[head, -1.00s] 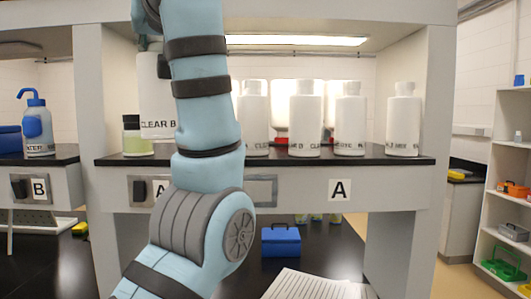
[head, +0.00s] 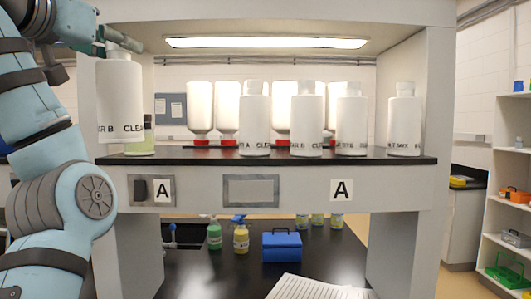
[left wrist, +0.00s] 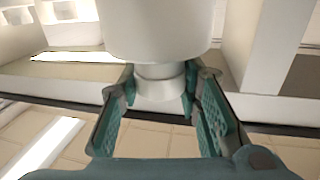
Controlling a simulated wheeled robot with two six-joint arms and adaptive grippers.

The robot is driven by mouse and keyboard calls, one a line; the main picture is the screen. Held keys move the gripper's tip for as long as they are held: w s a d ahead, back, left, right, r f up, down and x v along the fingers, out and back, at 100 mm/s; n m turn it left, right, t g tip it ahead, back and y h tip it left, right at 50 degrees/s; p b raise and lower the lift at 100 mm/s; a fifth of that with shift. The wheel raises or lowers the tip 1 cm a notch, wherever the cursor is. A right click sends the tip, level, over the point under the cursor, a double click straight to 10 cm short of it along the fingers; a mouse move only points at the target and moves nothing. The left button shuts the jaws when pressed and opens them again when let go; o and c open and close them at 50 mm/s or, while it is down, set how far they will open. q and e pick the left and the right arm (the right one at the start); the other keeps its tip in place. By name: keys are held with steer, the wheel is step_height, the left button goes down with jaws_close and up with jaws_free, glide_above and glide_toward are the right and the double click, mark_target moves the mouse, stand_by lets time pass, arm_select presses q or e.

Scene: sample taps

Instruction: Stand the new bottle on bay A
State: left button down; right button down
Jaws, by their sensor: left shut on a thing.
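My left gripper (head: 118,45) is shut on the cap end of a white bottle (head: 121,98). The bottle hangs upright in front of the left end of the black shelf, its label partly readable as "AR B CLEA". In the left wrist view the gripper (left wrist: 160,88) has its fingers on both sides of the neck of the bottle (left wrist: 162,32). Bay A's black shelf (head: 185,159) has two "A" signs on its front. White bottles (head: 255,122), (head: 305,122), (head: 351,122) and (head: 404,122) stand along it. My right gripper is out of view.
A bottle with pale green contents (head: 140,143) stands at the shelf's left end, partly behind the held bottle. Inverted red-capped bottles (head: 200,108) show behind the row. White posts (head: 432,120) bound the bay. The shelf front left of the row looks clear.

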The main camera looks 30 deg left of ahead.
mark_target(136, 70)
arm_select(q)
steer(key=d+m+h, duration=0.1)
steer(key=d+h, duration=0.1)
steer(key=d, duration=0.1)
steer(key=shift+w+d+m+t+h, duration=0.1)
steer(key=shift+w+m+t+h, duration=0.2)
steer(key=shift+w+m+t, duration=0.1)
steer(key=shift+w+d+p, duration=0.15)
steer(key=shift+p, duration=0.2)
steer(key=w+a+f+p, duration=0.1)
steer(key=w+p, duration=0.3)
steer(key=w, duration=0.4)
steer(key=w+a+f+p, duration=0.1)
steer(key=w+f+p, duration=0.2)
steer(key=w, duration=0.6)
steer(key=shift+w+a+p, duration=0.25)
steer(key=shift+p, duration=0.5)
steer(key=c, duration=1.2)
jaws_free()
steer(key=shift+d, duration=0.1)
